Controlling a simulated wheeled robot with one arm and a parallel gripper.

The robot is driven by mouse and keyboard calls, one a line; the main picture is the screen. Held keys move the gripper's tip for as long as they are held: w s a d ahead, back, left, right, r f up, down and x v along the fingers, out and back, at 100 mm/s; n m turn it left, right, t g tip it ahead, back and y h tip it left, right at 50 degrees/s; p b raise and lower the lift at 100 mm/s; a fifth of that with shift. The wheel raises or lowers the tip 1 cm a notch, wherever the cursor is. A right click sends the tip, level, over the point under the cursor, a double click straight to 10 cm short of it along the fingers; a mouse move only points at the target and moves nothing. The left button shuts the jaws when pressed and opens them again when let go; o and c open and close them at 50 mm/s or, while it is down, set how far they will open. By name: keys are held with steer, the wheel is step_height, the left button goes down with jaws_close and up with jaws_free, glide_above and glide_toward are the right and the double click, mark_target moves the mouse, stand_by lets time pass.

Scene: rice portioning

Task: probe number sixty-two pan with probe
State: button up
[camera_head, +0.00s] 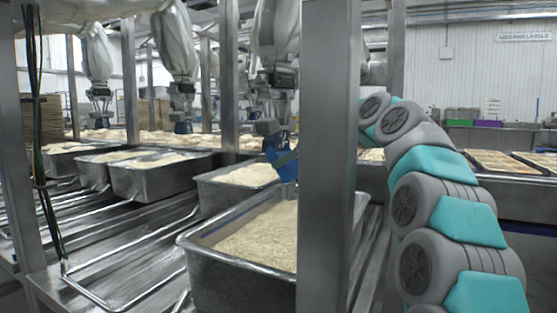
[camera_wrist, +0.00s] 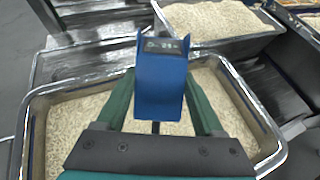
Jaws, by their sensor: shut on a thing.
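My gripper (camera_wrist: 160,84) is shut on a blue probe (camera_wrist: 161,75), its teal fingers on either side of it. The probe has a small dark display on its top end; I cannot read it surely. In the head view the blue probe (camera_head: 287,172) is above the near metal pan (camera_head: 230,281), partly hidden by a post. The pan holds pale rice (camera_wrist: 85,122). In the wrist view the probe is over this rice, and a thin dark stem shows below its body. The stem's tip is hidden, so I cannot tell whether it touches rice. No pan number is readable.
A steel post (camera_head: 327,150) stands in front of my arm. Another rice pan (camera_head: 237,176) sits just behind the near pan, with more pans (camera_head: 160,180) on the left. Other robot arms (camera_head: 174,45) hang above the line. Metal rails (camera_head: 120,262) lie at left.

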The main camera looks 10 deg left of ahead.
steer(key=shift+f, duration=2.8)
step_height(320, 180, down, 8)
steer(key=b, duration=1.1)
steer(key=shift+f, duration=0.25)
stand_by(3.5)
